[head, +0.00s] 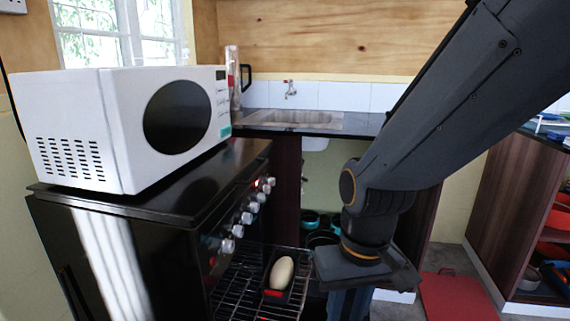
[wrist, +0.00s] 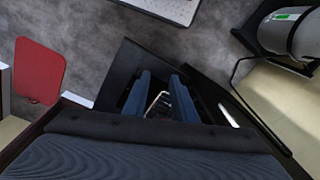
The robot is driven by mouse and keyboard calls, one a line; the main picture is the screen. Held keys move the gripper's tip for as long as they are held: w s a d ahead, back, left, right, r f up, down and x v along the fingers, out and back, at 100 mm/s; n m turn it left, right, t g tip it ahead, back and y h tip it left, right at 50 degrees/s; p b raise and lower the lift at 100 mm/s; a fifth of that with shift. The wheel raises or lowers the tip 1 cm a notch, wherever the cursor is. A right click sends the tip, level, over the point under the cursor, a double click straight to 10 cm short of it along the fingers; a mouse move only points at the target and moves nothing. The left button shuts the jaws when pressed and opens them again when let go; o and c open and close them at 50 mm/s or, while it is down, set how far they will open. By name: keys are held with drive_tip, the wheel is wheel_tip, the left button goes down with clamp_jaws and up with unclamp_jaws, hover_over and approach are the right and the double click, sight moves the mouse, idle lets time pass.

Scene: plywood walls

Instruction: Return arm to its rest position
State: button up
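My gripper (head: 349,303) hangs at the lower right of centre in the head view, pointing down, its blue fingers partly cut off by the bottom edge. It is beside and right of the pulled-out oven rack (head: 238,290). In the wrist view my gripper (wrist: 159,100) shows two blue fingers standing apart. Nothing is held between them; thin bright wire shows in the gap, farther off. My dark arm crosses the right half of the head view, bent at the elbow. The rest position itself is not marked in either view.
A pale loaf in a dark pan (head: 281,286) sits on the rack. A white microwave (head: 110,130) stands on the black stove (head: 165,215). Behind are a counter with a sink (head: 296,118) and an open cupboard. A red board (head: 455,297) lies on the floor at right.

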drive_tip(key=s+d+r+m+p, duration=0.2)
drive_tip(key=d+r+p, duration=0.7)
drive_tip(key=p, duration=0.3)
drive_tip(key=shift+r+h+p, duration=0.3)
drive_tip(key=shift+r+h, duration=0.1)
drive_tip(key=shift+r, duration=0.25)
drive_tip(key=shift+s, duration=0.1)
